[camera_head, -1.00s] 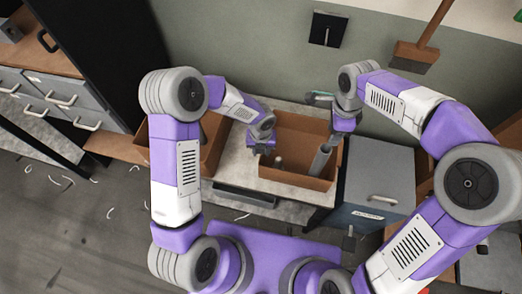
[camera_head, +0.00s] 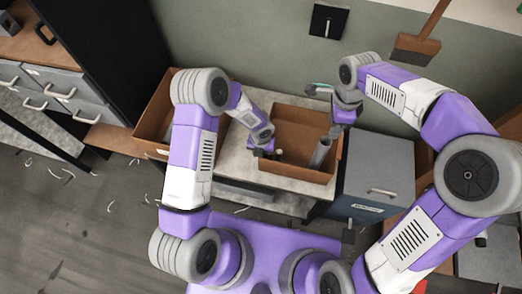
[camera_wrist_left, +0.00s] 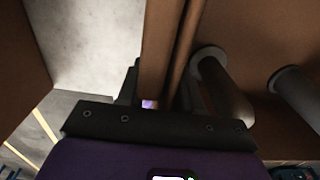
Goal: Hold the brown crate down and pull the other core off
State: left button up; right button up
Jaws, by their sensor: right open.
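The brown crate (camera_head: 262,166) stands on the table at the middle of the head view. Two grey cores stand inside: a long one (camera_head: 320,154) by the right wall and a short-looking one (camera_head: 279,154) near the left wall. Both also show in the left wrist view, one near the wall (camera_wrist_left: 222,82) and one farther right (camera_wrist_left: 296,92). My left gripper (camera_head: 265,148) straddles the crate's left wall (camera_wrist_left: 160,50), with a finger against each side. My right gripper (camera_head: 337,128) is open at the crate's right wall, just above and beside the long core. Its fingertips are hard to make out.
Another brown crate (camera_head: 150,128) stands left of the table, partly behind my left arm. A grey cabinet (camera_head: 380,170) stands close on the right. A teal-ended item (camera_head: 318,88) lies behind the crate. A broom (camera_head: 415,48) is at the back wall. Bare tabletop (camera_head: 236,160) shows left of the crate.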

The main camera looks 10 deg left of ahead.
pick_arm(q)
grip_shut()
dwell(1.4)
